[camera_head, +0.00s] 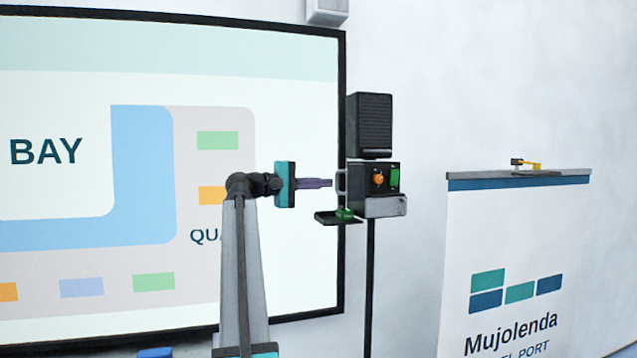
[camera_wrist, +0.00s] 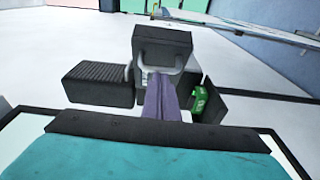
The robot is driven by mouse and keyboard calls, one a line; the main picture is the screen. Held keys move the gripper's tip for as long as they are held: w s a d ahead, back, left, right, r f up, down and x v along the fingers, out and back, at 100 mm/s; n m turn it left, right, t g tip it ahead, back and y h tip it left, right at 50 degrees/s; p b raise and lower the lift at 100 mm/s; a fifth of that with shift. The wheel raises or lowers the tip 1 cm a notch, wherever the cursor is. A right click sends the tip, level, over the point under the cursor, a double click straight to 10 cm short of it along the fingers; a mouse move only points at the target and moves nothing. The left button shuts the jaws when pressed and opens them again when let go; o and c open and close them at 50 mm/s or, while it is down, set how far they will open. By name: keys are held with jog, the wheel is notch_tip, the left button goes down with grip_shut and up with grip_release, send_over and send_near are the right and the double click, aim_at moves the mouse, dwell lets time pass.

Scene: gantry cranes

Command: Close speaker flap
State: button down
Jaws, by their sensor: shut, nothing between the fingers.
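The speaker unit is a black box (camera_head: 360,172) on a thin pole below a black ribbed speaker (camera_head: 368,125). A dark flap (camera_head: 326,216) stands out from the lower left of the box, open, with a green part (camera_head: 345,213) beside it. In the wrist view the flap (camera_wrist: 226,107) is right of the box (camera_wrist: 163,45), with the green part (camera_wrist: 200,103) between flap and fingers. My gripper (camera_head: 329,183) is shut and empty; its purple fingers point at the box's grey handle, above the flap. Whether they touch the handle is unclear; the wrist view shows the fingers (camera_wrist: 161,80) partly covering it.
The box carries an orange knob (camera_head: 377,179) and a green panel (camera_head: 394,178). A large framed wall screen (camera_head: 180,60) is behind my arm. A roll-up banner (camera_head: 515,260) stands at the right. Open space lies left of the flap.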

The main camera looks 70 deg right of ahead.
jog(key=shift+s, duration=0.15)
dwell(0.3)
jog(key=shift+s+a, duration=0.15)
jog(key=shift+s, duration=0.1)
